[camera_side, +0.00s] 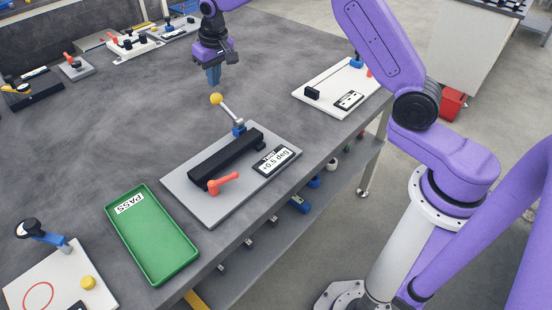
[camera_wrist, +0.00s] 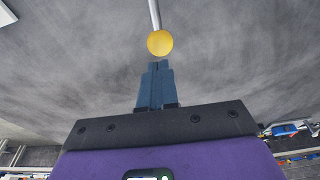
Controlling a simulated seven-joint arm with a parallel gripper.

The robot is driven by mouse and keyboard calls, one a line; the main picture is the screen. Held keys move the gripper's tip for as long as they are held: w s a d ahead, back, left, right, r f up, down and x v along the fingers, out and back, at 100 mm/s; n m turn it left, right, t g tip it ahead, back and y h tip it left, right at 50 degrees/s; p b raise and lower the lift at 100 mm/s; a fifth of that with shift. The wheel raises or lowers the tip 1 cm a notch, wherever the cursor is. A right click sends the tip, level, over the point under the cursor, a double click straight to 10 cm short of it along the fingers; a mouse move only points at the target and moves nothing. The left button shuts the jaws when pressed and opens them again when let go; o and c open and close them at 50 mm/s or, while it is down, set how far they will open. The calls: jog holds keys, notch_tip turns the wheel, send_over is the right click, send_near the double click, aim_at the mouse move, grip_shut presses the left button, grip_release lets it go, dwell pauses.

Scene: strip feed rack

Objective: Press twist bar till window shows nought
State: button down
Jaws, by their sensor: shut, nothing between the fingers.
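The twist fixture is a grey plate (camera_side: 212,212) with a long black bar block (camera_side: 228,160) on it. A metal lever rod with a yellow ball knob (camera_side: 216,99) rises from a blue pivot (camera_side: 239,130) at the bar's far end. A red handle (camera_side: 223,183) sits at the near end. The display window (camera_side: 273,161) appears to read +0.5 deg. My gripper (camera_side: 213,84) is shut and empty, its blue fingers pointing down just above and beside the knob. In the wrist view the yellow knob (camera_wrist: 160,43) lies just beyond the fingertips (camera_wrist: 160,65); contact is unclear.
A green tray (camera_side: 112,220) labelled PASS lies left of the fixture. A white plate (camera_side: 310,96) with small fittings stands to the right, near the table edge. Another white plate (camera_side: 55,280) is at lower left. The grey table left of the knob is clear.

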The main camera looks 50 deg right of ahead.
aim_at(217, 95)
jog(key=shift+f, duration=3.05)
jog(key=shift+r, duration=4.55)
jog(key=shift+s, duration=0.1)
jog(key=s+a+r+n+g, duration=0.1)
jog(key=s+a+r+n, duration=0.15)
jog(key=s, duration=0.85)
jog(key=s+a+r+n, duration=0.1)
jog(key=s+a+n, duration=0.25)
jog(key=s, duration=0.75)
jog(key=s+d+f+n, duration=0.1)
jog(key=s+d+n, duration=0.2)
jog(key=s, duration=0.8)
jog(key=s+d+f+n+g, duration=0.1)
jog(key=s+d+n, duration=0.2)
jog(key=s+d, duration=0.3)
jog(key=s, duration=0.5)
jog(key=shift+s+d+n, duration=0.2)
jog(key=shift+s+n, duration=0.1)
jog(key=shift+s, duration=0.1)
